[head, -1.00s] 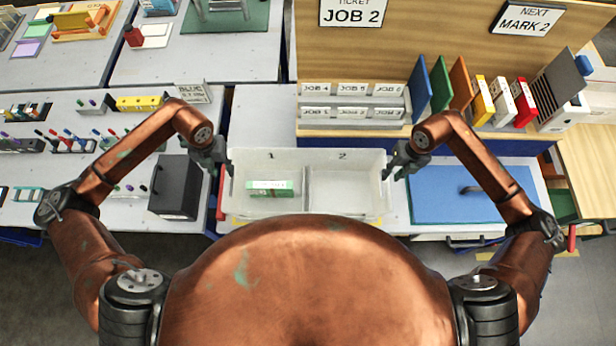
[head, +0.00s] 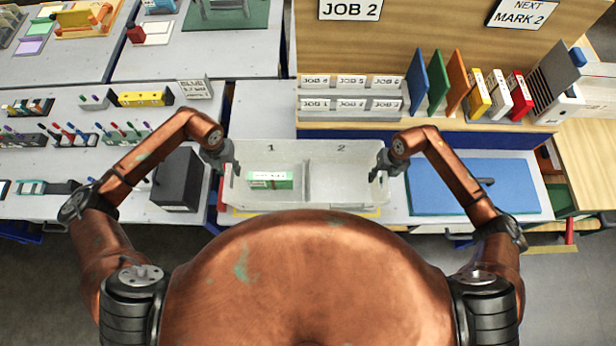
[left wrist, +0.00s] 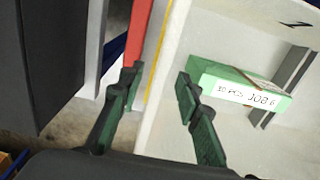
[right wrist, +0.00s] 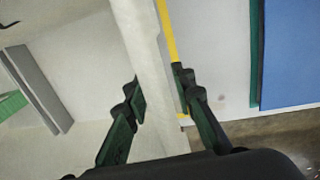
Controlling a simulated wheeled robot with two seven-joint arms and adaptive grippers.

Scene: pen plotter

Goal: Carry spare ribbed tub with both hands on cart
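The spare ribbed tub (head: 345,203) is a pale translucent bin with compartments marked 1 and 2, sitting level on the work surface in front of me. A green box labelled JOB 6 (left wrist: 240,92) lies in compartment 1; compartment 2 looks empty. My left gripper (head: 228,165) is at the tub's left wall. In the left wrist view (left wrist: 157,90) its fingers are apart, with the wall between them. My right gripper (head: 381,170) is at the right wall. In the right wrist view (right wrist: 158,93) its fingers are apart on either side of the wall. Neither visibly clamps it.
A blue mat (head: 440,195) lies right of the tub. A dark box (head: 178,180) stands to the left, and a red strip (left wrist: 138,35) runs just outside the left wall. Behind are grey JOB racks (head: 350,95) and upright coloured folders (head: 438,85).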

